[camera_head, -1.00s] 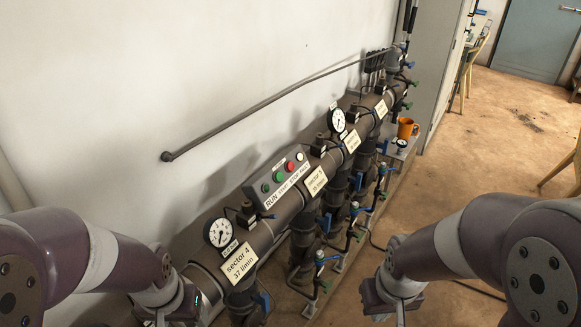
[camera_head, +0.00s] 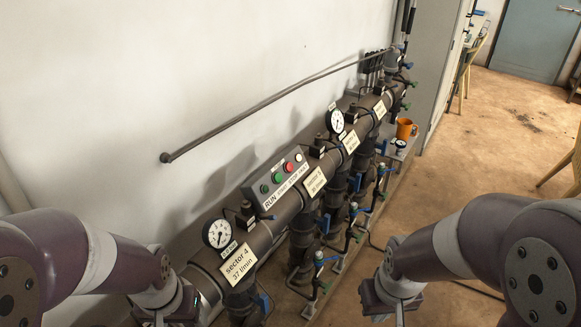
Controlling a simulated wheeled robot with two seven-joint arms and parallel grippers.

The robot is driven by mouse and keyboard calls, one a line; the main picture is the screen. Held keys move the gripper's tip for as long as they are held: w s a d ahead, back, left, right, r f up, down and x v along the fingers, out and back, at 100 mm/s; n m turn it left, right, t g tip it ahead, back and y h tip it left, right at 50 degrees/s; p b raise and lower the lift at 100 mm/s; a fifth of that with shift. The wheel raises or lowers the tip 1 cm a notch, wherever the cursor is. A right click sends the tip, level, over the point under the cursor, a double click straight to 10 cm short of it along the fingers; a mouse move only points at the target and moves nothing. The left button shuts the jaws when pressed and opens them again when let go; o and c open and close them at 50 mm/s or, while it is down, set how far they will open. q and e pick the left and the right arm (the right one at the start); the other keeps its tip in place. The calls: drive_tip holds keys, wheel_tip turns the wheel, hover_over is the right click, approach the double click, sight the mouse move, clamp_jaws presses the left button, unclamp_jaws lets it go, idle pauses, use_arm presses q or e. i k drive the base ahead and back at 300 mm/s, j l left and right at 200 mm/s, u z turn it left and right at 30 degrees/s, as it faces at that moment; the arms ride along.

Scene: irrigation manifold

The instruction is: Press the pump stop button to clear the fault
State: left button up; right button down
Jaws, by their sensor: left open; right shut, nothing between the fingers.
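The control box (camera_head: 275,180) sits on top of the manifold pipe, its sloped face labelled along the lower edge. It carries a red stop button (camera_head: 289,167), two green round parts (camera_head: 271,183) to its lower left and a white one (camera_head: 299,157) to its upper right. My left gripper (camera_head: 160,318) is at the bottom edge, left of the manifold, its fingers mostly cut off by the frame. My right gripper (camera_head: 400,314) is at the bottom edge, right of the manifold, its fingertips also out of frame. Both grippers are well apart from the box.
Pressure gauges (camera_head: 219,233) and sector signs (camera_head: 238,263) stand along the pipe. Several blue- and green-handled valves (camera_head: 319,257) stick out on its right. An orange mug (camera_head: 404,128) stands near the far end. A grey rod (camera_head: 265,103) runs along the wall.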

sight(289, 166)
drive_tip(key=i+l+u, duration=0.3)
drive_tip(key=i+l, duration=0.15)
drive_tip(key=l, duration=0.25)
drive_tip(key=i+l+u, duration=0.15)
drive_tip(key=l, duration=0.25)
drive_tip(key=i+l+u, duration=0.15)
drive_tip(key=l, duration=0.25)
drive_tip(key=i, duration=0.1)
